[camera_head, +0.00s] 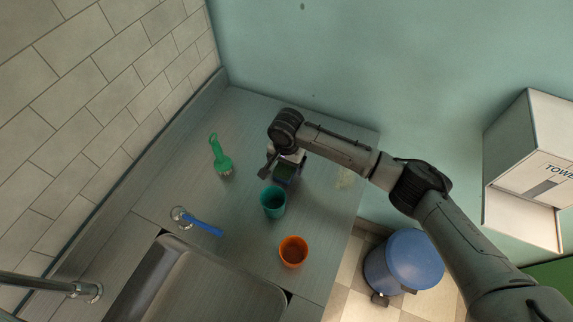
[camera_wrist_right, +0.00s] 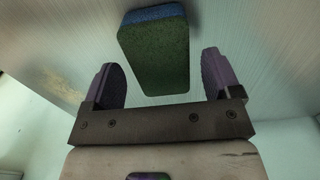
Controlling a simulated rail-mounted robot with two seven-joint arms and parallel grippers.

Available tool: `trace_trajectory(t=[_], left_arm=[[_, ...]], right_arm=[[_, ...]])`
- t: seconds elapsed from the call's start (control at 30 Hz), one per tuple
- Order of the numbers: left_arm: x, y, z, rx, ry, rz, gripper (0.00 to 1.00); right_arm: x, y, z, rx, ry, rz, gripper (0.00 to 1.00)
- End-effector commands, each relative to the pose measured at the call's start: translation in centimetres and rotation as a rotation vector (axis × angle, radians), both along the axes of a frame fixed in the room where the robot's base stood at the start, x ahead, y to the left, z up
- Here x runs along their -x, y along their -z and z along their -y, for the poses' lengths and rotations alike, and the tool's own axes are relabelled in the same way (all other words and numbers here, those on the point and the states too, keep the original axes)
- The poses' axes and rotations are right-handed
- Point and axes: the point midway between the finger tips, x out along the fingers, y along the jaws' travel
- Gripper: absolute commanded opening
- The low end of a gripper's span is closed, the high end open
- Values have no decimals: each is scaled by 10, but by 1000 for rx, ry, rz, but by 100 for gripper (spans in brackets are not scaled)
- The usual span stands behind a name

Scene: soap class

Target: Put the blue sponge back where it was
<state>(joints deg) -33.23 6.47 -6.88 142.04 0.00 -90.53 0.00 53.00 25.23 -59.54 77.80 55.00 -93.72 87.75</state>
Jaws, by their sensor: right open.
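The sponge (camera_wrist_right: 155,52) shows in the right wrist view, with a green face and a blue layer along its far edge. It lies ahead of the fingers, roughly between their lines. My right gripper (camera_wrist_right: 160,85) is open and empty, its two purple-padded fingers on either side of the sponge's near end. In the head view the right gripper (camera_head: 277,170) is low over the counter, behind the teal cup, and the sponge (camera_head: 285,173) shows partly as a dark green patch under it. My left gripper does not show.
A teal cup (camera_head: 273,202) stands close in front of the right gripper. An orange cup (camera_head: 293,251), a green brush (camera_head: 220,155) and a blue-handled brush (camera_head: 203,225) are on the counter (camera_head: 180,185). A sink (camera_head: 190,290) is at the front; a blue bin (camera_head: 403,262) stands right.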

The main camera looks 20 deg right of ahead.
Motion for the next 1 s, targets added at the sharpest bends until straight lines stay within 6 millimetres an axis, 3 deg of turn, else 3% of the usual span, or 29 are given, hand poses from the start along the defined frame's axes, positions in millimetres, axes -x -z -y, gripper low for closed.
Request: trace_trajectory(t=[0.2,0.5,0.7,1.0], left_arm=[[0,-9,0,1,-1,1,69],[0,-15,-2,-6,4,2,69],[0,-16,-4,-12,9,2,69],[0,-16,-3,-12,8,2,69]], right_arm=[[-1,-45,0,-1,0,4,84],[0,-89,-1,-1,-1,2,84],[0,-102,0,-1,0,1,84],[0,-104,0,-1,0,1,84]])
